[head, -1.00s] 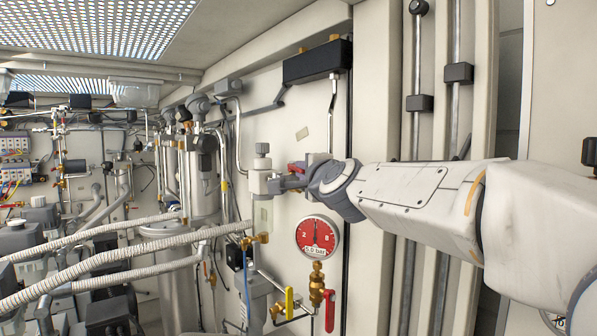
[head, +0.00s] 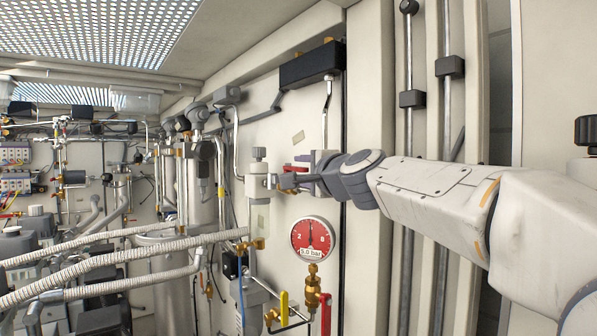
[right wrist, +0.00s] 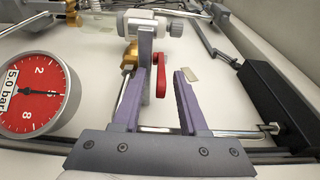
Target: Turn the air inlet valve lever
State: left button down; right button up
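In the right wrist view the red lever (right wrist: 161,75) shows between my fingertips, closer to the left finger. I cannot tell whether they touch. My right gripper (head: 291,180) reaches in from the right; in the right wrist view its two fingers (right wrist: 163,80) are apart, with a clear gap. My left gripper is not in view.
A red gauge (head: 312,238) reading 5.0 bar hangs below my right wrist. Yellow (head: 283,306) and red (head: 326,314) handles are under it. A black box (head: 312,65) is above. Ribbed hoses (head: 120,264) cross the lower left. Vertical pipes (head: 408,130) run behind my right arm.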

jog(key=shift+s, duration=0.1)
jog(key=shift+s+d, duration=0.25)
jog(key=shift+s, duration=0.1)
jog(key=b+v, duration=0.2)
jog(key=v, duration=0.7)
jog(key=shift+s, duration=0.25)
